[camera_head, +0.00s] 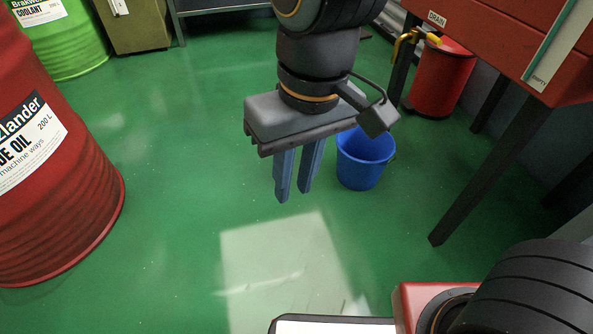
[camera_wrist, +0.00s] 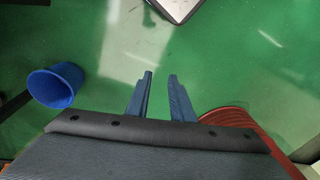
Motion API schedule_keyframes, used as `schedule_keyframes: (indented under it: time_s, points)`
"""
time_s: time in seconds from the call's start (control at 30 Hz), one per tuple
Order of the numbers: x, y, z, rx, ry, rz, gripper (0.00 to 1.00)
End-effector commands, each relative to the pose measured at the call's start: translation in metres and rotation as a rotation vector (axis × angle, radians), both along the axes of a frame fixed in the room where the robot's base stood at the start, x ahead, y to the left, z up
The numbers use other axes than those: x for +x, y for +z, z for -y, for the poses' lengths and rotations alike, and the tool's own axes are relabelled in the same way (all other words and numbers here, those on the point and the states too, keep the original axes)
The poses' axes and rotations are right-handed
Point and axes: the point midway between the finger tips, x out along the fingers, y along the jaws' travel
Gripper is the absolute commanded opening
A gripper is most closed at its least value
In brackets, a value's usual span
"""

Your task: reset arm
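My gripper (camera_head: 296,194) hangs fingers down over the green floor in the head view, near the middle of the picture. Its two blue-grey fingers are apart with nothing between them. In the wrist view the fingers (camera_wrist: 161,78) also stand apart, with only bare floor between the tips. My arm comes down from the top edge of the head view.
A blue bucket (camera_head: 362,172) stands on the floor behind and right of my gripper. A red oil drum (camera_head: 60,215) fills the left side. A red cart-like unit (camera_head: 490,30) with dark legs and a red bin (camera_head: 440,80) are at right. Open floor lies between.

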Motion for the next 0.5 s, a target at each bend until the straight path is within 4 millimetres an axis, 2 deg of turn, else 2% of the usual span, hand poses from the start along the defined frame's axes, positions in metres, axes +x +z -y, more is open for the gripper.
schedule_keyframes:
  time_s: [0.03,0.13,0.5]
  points:
    - [-0.01,0.002,0.001,0.003,0.047,0.003,0.21]
    - [-0.02,0.003,0.002,0.004,0.099,0.006,0.21]
    - [-0.023,0.003,0.003,0.003,0.112,0.004,0.21]
